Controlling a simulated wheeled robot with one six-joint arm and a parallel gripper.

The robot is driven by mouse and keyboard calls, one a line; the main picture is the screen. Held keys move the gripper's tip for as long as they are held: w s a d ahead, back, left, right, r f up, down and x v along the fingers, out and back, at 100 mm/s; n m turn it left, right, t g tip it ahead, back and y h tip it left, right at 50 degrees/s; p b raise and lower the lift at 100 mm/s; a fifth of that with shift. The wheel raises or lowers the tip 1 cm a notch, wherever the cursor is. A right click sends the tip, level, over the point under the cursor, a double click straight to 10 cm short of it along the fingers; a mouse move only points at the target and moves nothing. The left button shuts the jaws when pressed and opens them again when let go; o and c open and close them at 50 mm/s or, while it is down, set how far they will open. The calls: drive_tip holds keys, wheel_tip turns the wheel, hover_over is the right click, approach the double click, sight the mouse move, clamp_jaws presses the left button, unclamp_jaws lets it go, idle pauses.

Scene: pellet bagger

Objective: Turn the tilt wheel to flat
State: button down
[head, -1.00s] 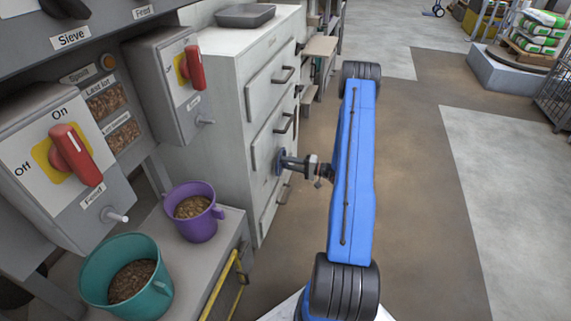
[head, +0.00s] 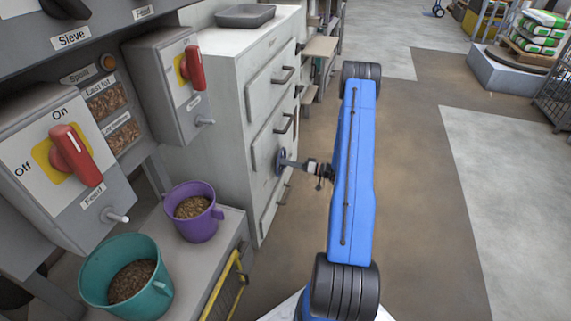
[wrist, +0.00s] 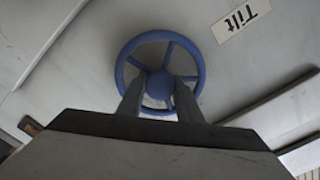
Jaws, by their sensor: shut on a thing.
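The tilt wheel (wrist: 160,82) is a blue handwheel with a round hub and several spokes, on a pale panel in the wrist view. My gripper (wrist: 160,92) is at the wheel, with one finger on each side of the hub area, shut on the wheel. The exact contact is partly hidden by the fingers. In the head view, the wheel (head: 281,160) is small on the side of the grey cabinet, and my gripper (head: 289,163) reaches it from the right. A "Tilt" label (wrist: 240,20) sits beside the wheel, showing upside down.
The grey cabinet (head: 220,75) has drawer fronts with dark handles near the wheel. Left are two boxes with red switches (head: 75,155) (head: 194,68), a purple cup (head: 193,230) and a teal cup (head: 125,300) holding pellets. Open floor (head: 415,220) lies right of my arm.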

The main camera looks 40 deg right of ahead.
drive_tip(key=shift+s+f, duration=0.1)
idle(0.3)
drive_tip(key=c, duration=1.3)
unclamp_jaws()
drive_tip(key=v, duration=1.7)
drive_tip(key=shift+s+d, duration=0.15)
